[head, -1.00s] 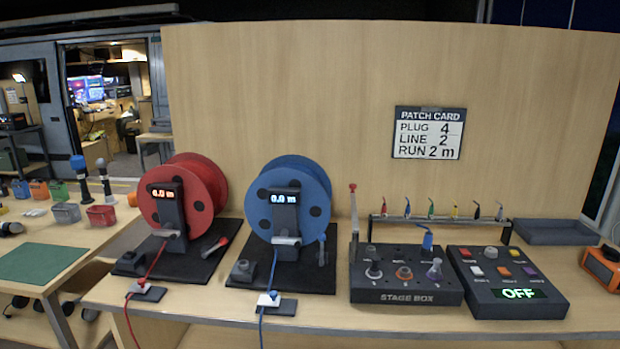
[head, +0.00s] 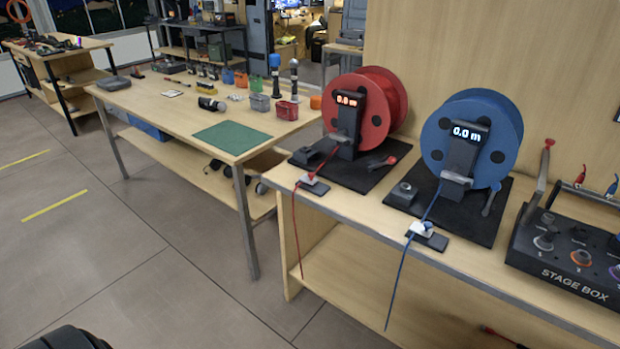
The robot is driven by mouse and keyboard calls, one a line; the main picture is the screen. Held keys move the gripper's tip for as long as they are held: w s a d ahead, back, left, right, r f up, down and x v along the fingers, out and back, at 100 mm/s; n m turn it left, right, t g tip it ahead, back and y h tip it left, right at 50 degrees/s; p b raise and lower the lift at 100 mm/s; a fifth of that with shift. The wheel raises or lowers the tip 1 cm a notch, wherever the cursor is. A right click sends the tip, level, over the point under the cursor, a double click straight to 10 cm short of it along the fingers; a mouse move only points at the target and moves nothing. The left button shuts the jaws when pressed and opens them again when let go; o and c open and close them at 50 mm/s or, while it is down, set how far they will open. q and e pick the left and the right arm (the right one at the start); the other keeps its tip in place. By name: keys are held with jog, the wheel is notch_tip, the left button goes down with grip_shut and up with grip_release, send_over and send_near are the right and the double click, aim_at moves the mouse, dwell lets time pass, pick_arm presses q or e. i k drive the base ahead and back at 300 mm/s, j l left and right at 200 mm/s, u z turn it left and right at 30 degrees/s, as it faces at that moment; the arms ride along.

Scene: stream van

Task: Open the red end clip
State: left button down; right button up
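The red end clip (head: 312,184) is a small dark base with a pale top at the front edge of the bench, in front of the red reel (head: 371,112). The red cable (head: 296,230) runs from the reel through the clip and hangs down over the bench edge. Whether the clip's jaw is open or shut is too small to tell. A matching clip (head: 426,235) with the blue cable sits to the right, in front of the blue reel (head: 470,137). Neither of my grippers is in view.
The stage box (head: 562,275) stands on the bench at the right. A wooden table (head: 150,105) with a green mat (head: 232,137), bins and microphones stands left of the bench. The grey floor (head: 120,235) in front of the table is clear.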

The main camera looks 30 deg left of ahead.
aim_at(309, 178)
jog(key=u, duration=0.75)
